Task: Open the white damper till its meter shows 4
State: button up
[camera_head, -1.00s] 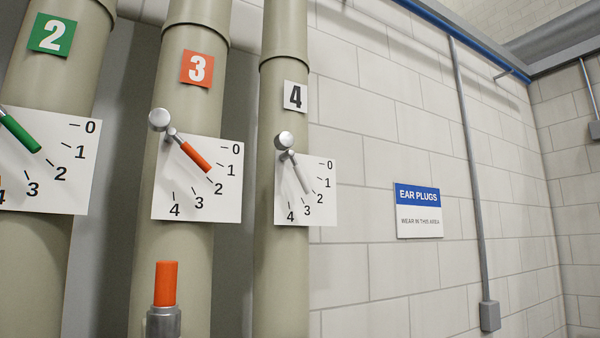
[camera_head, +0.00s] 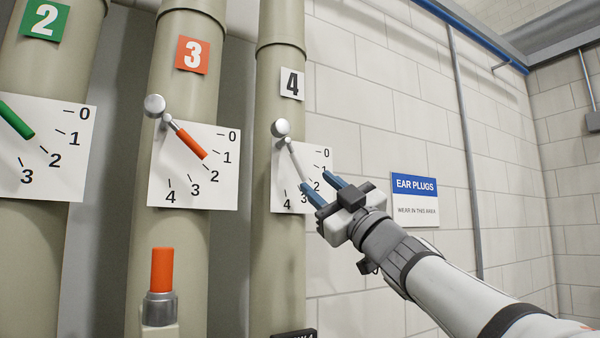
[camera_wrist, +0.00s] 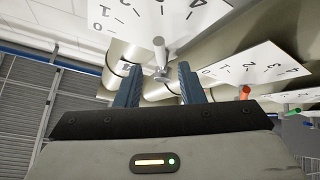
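The white damper's pale lever (camera_head: 295,158) hangs from a pivot on the pipe marked 4 and slants down to the right, roughly toward 2 to 3. Its meter plate (camera_head: 282,178) is white with marks 0 to 4. My gripper (camera_head: 316,179) is open at the plate's lower right, its blue fingers covering the lower end of the lever and some marks. In the wrist view, the lever (camera_wrist: 158,47) appears between and beyond the fingers of my gripper (camera_wrist: 160,68). No contact is clear.
To the left, the pipe marked 3 carries an orange lever (camera_head: 189,140) and an upright orange handle (camera_head: 161,270) below. Further left is a green lever (camera_head: 17,121) on pipe 2. An ear plugs sign (camera_head: 415,200) hangs on the wall behind my arm.

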aim_at(301, 168)
jog(key=p+x, duration=0.3)
jog(key=x, duration=0.4)
jog(key=shift+w+a+r, duration=0.15)
jog(key=shift+a+r, duration=0.05)
jog(key=shift+r, duration=0.1)
jog(key=shift+c, duration=0.2)
grip_shut()
